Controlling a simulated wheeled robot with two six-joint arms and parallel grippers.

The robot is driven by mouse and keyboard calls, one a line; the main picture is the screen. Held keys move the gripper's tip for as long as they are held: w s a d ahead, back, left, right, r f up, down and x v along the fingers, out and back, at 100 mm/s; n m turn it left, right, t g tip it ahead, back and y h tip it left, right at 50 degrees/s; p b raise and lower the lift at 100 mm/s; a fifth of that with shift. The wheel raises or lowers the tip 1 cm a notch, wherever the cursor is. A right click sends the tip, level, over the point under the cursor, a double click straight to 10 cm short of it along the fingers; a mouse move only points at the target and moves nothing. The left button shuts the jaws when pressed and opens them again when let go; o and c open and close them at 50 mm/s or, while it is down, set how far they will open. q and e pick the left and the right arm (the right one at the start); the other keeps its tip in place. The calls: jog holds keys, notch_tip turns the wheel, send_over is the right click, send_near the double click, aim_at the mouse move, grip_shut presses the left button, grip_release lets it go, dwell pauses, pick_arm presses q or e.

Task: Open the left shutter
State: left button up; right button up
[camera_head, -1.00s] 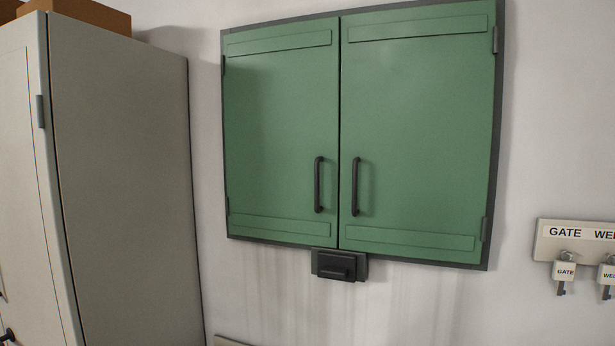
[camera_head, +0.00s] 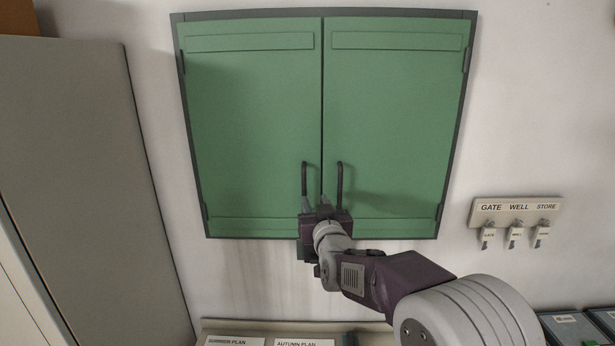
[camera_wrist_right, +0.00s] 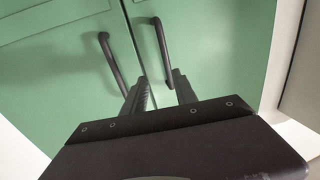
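The left shutter (camera_head: 250,120) is a green panel, shut flush beside the right shutter (camera_head: 390,120) in a dark frame on the wall. Its black bar handle (camera_head: 304,178) stands near the middle seam and also shows in the right wrist view (camera_wrist_right: 109,58). The right shutter's handle (camera_head: 340,182) is just to its right. My right gripper (camera_head: 316,203) is in front of the handles' lower ends. In the right wrist view its two fingers (camera_wrist_right: 160,92) are apart, with nothing seen held between them. Whether a finger touches a handle I cannot tell. My left gripper is out of view.
A grey cabinet (camera_head: 75,170) stands at the left. A key rack (camera_head: 515,210) with labelled keys hangs at the right. Plan cards (camera_head: 300,342) are at the bottom. My right arm mostly hides the dark block below the shutters.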

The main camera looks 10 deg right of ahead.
aim_at(304, 190)
jog(key=w+p, duration=0.1)
jog(key=w, duration=0.1)
jog(key=w+a+p, duration=0.1)
jog(key=w, duration=0.1)
jog(key=w+a+p, duration=0.1)
jog(key=p, duration=0.1)
jog(key=shift+w+r, duration=0.2)
jog(key=shift+w, duration=0.2)
jog(key=w, duration=0.1)
jog(key=w+d+p, duration=0.1)
jog(key=w+p, duration=0.1)
jog(key=shift+w+d+f, duration=0.15)
jog(key=shift+d+f, duration=0.1)
jog(key=shift+d, duration=0.05)
jog(key=shift+w+d, duration=0.15)
jog(key=shift+a, duration=0.4)
jog(key=shift+c, duration=0.5)
jog(key=shift+a, duration=0.1)
jog(key=c, duration=0.6)
jog(key=shift+d, duration=0.25)
grip_shut()
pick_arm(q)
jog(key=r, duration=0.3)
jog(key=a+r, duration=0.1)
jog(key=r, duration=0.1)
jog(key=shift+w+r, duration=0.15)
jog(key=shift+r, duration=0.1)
pick_arm(e)
jog(key=shift+f, duration=0.1)
